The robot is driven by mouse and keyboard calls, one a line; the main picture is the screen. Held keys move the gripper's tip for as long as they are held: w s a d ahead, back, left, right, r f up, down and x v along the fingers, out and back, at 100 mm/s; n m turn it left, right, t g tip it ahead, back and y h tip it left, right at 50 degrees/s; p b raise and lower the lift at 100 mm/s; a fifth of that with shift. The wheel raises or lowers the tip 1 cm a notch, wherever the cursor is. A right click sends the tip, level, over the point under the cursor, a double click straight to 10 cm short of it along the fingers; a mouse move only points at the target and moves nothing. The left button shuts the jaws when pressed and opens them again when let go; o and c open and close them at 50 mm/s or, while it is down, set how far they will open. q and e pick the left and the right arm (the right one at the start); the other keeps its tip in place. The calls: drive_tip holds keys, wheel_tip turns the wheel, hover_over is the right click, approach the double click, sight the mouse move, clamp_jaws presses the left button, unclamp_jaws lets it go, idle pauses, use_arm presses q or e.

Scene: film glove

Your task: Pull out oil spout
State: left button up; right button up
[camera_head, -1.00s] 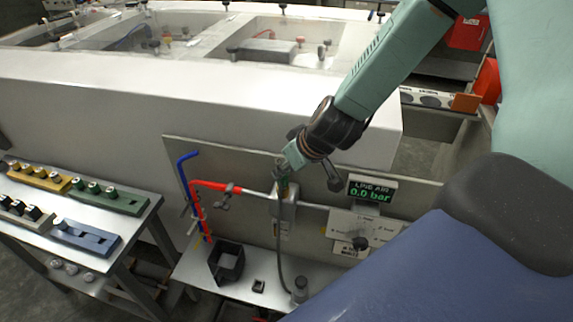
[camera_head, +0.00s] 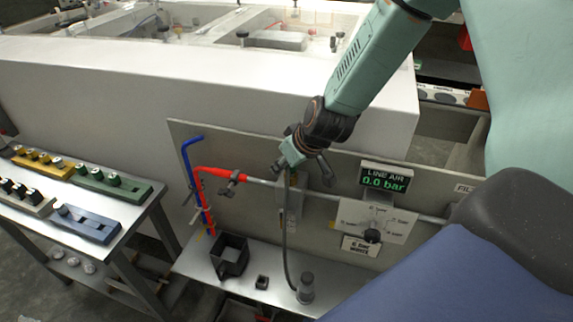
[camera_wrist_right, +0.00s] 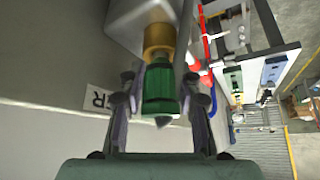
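The oil spout (camera_wrist_right: 160,92) is a green cylinder with a brass collar and a dark pointed tip. In the right wrist view it sits against a grey metal block (camera_wrist_right: 140,22), with the collar between them. My right gripper (camera_wrist_right: 165,88) has one finger on each side of the spout, with what look like narrow gaps; firm contact is not clear. In the head view my right gripper (camera_head: 288,163) is at the top of the grey block (camera_head: 291,205) on the panel, hiding the spout. My left gripper is not in view.
A pressure display (camera_head: 387,180) reads 0.0 bar, right of the gripper. A red hose (camera_head: 220,172) and blue pipe (camera_head: 187,160) stand left. A black open box (camera_head: 230,256) sits on the bench below. A side table (camera_head: 135,215) carries coloured valve blocks.

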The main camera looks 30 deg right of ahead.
drive_tip(key=shift+d, duration=0.1)
clamp_jaws()
drive_tip(key=shift+r, duration=0.1)
idle(0.4)
idle(0.4)
idle(0.4)
